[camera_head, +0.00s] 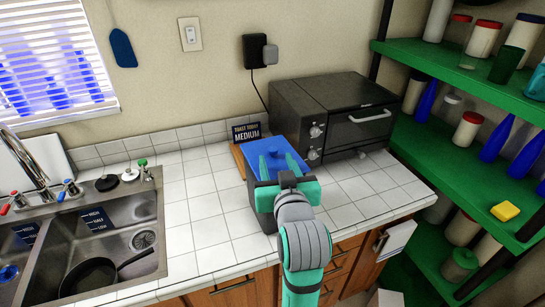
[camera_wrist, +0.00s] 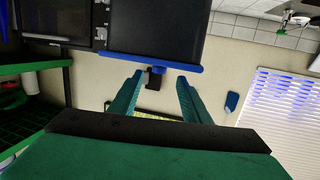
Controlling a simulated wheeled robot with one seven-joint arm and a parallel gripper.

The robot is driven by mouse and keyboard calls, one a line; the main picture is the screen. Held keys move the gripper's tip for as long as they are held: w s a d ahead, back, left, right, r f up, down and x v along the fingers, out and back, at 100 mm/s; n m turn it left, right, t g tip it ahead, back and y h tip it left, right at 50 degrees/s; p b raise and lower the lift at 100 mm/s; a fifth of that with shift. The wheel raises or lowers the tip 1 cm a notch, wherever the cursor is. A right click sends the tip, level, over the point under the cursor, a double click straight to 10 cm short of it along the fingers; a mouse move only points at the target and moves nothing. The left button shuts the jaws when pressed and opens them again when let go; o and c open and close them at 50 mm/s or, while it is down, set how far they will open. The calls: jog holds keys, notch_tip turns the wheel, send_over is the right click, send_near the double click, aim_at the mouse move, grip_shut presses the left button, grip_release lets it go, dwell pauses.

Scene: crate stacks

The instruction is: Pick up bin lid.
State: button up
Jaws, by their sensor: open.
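A blue bin lid (camera_head: 270,146) lies on top of a dark grey bin (camera_head: 262,218) on the white tiled counter, in front of the toaster oven. My gripper (camera_head: 277,158) is over the lid in the head view, its two green fingers apart and pointing toward the back wall. In the wrist view, which is upside down, the lid shows as a thin blue edge (camera_wrist: 125,57) along the dark bin (camera_wrist: 150,32). My open fingers (camera_wrist: 160,78) point at that edge, with nothing held. A small black shape shows between them; I cannot tell what it is.
A toaster oven (camera_head: 340,112) stands close behind and right of the bin. A small sign (camera_head: 246,132) stands behind it. A sink (camera_head: 105,225) with a pan (camera_head: 90,275) is left. Green shelves (camera_head: 440,70) with jars rise at right. The counter left of the bin is clear.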

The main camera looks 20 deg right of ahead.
aim_at(274, 152)
jog(key=shift+x, duration=3.6)
jog(key=shift+d+r, duration=0.1)
grip_shut()
